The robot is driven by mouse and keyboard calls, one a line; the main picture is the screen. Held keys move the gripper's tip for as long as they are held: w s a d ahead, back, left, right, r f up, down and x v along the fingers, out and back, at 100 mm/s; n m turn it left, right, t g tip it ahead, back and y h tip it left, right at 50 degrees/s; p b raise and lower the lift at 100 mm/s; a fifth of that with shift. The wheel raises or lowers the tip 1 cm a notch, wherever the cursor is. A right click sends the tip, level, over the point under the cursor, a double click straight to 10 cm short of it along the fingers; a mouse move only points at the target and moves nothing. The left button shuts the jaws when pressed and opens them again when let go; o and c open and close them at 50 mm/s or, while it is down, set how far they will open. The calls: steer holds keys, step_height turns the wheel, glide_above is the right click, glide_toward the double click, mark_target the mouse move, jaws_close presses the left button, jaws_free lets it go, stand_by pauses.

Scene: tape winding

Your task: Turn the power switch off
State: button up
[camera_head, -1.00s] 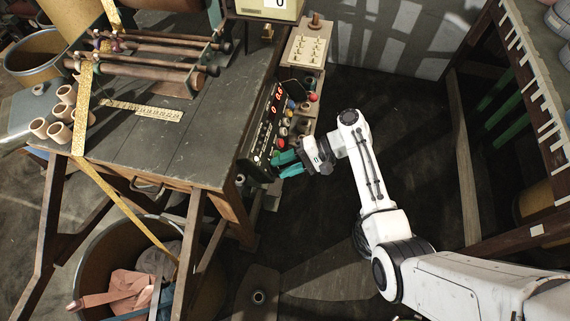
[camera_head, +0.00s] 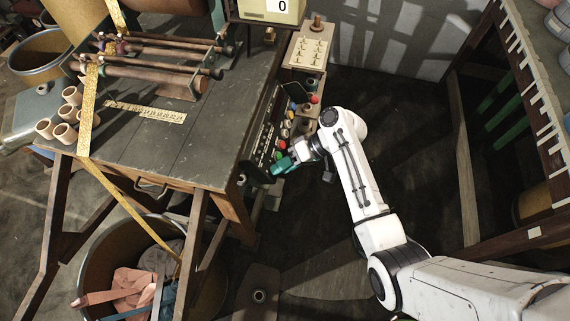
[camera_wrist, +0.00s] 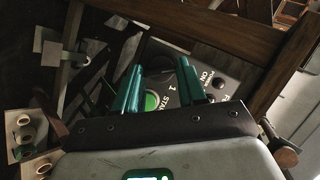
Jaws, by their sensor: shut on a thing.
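The control panel (camera_head: 264,143) is a dark box on the right side of the workbench, with a row of coloured buttons and knobs. My gripper (camera_head: 280,166), with teal fingers, is at the panel's lower near end. A dark round knob (camera_wrist: 218,83) sits to the right, beside lettering that seems to read ON.
A board with pegs (camera_head: 306,52) is behind the panel. A wooden rack (camera_head: 462,160) stands right.

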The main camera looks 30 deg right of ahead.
stand_by(0.4)
steer(key=o, duration=1.1)
steer(key=shift+c, duration=0.2)
steer(key=v, duration=1)
steer(key=shift+d+r, duration=0.2)
steer(key=shift+r, duration=0.15)
steer(key=shift+s, duration=0.15)
